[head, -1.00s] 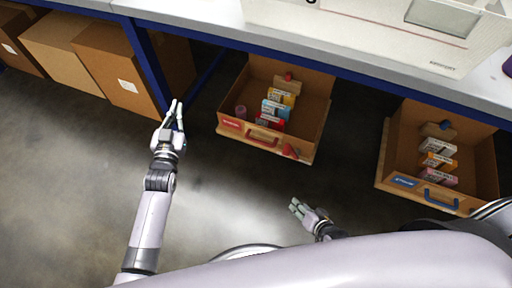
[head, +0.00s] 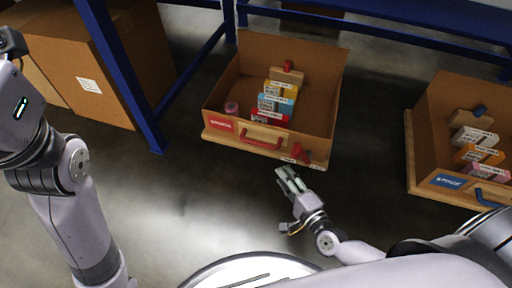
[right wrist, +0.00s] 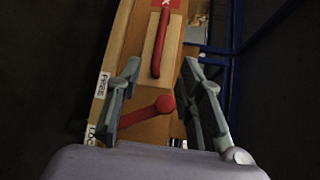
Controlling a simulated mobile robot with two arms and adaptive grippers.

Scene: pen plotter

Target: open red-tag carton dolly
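The red-tag carton dolly (head: 222,110) stands on the floor under the bench, an open-topped brown carton on a wooden base. Its front bears a red tag (head: 221,124) and a red handle (head: 262,143). A red lever (head: 299,152) sits at its front right corner. My right gripper (head: 288,176) is open and empty, just in front of that corner. In the right wrist view, the red lever's ball (right wrist: 165,104) shows between the parted fingers (right wrist: 165,75); contact cannot be told. The red handle (right wrist: 160,45) lies beyond. My left gripper is out of view.
A blue-tag carton dolly (head: 425,125) stands to the right. Small boxes (head: 274,103) stand inside the red-tag carton. A blue bench leg (head: 125,75) and closed cartons (head: 150,50) are at the left. The floor in front (head: 180,190) is clear.

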